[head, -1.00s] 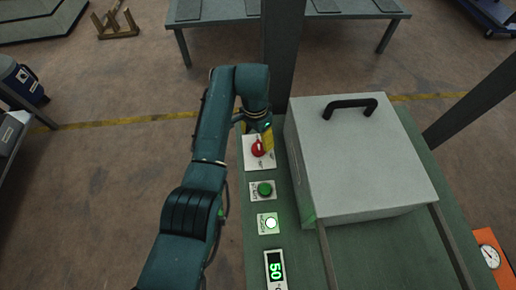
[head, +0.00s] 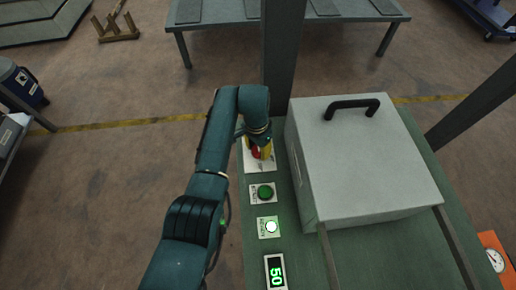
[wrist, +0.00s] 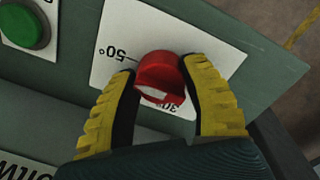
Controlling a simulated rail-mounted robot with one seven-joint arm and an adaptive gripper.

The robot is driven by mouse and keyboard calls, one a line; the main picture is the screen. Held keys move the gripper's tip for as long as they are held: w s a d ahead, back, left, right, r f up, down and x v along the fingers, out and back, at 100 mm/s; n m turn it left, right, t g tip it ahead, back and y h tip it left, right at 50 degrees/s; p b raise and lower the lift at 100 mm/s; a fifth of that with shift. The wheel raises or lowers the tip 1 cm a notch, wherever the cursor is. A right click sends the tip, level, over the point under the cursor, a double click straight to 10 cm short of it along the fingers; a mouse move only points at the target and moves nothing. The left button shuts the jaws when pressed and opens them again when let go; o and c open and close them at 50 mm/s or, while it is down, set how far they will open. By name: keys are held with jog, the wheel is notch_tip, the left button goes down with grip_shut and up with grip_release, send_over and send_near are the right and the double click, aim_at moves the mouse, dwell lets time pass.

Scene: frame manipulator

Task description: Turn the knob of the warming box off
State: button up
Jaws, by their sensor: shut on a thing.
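The warming box (head: 360,160) is a pale grey box with a black handle on its lid, on a green bench. Its red knob (wrist: 160,76) sits on a white plate (wrist: 205,32) with markings that include "50°" and "30". In the head view the knob (head: 257,153) is partly hidden by my gripper (head: 261,147). In the wrist view my gripper (wrist: 162,98) has its yellow ribbed fingers on either side of the knob, shut on it. Part of the plate's markings is hidden by the knob and fingers.
A green button (head: 265,192), a lit indicator (head: 268,227) and a display reading 50 (head: 275,272) line the bench below the knob. A grey post (head: 284,50) rises behind the knob.

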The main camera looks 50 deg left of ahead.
jog(key=shift+n+p, duration=0.45)
jog(key=shift+n, duration=0.15)
dwell(0.3)
jog(key=shift+n+p, duration=0.65)
jog(key=shift+n, duration=0.35)
jog(key=shift+c, duration=0.2)
jog(key=n+p, duration=0.1)
jog(key=n, duration=0.1)
jog(key=shift+n, duration=0.3)
jog(key=n+p, duration=0.2)
jog(key=n, duration=0.4)
jog(key=shift+d, duration=0.1)
jog(key=n, duration=0.6)
jog(key=shift+f+n+y+p, duration=0.1)
jog(key=shift+n+y+p, duration=0.2)
jog(key=shift+n+p, duration=0.1)
jog(key=n, duration=0.6)
jog(key=shift+d+f, duration=0.1)
jog(key=shift+n, duration=0.3)
jog(key=o, duration=1.2)
jog(key=shift+w, duration=0.15)
jog(key=shift+o, duration=0.2)
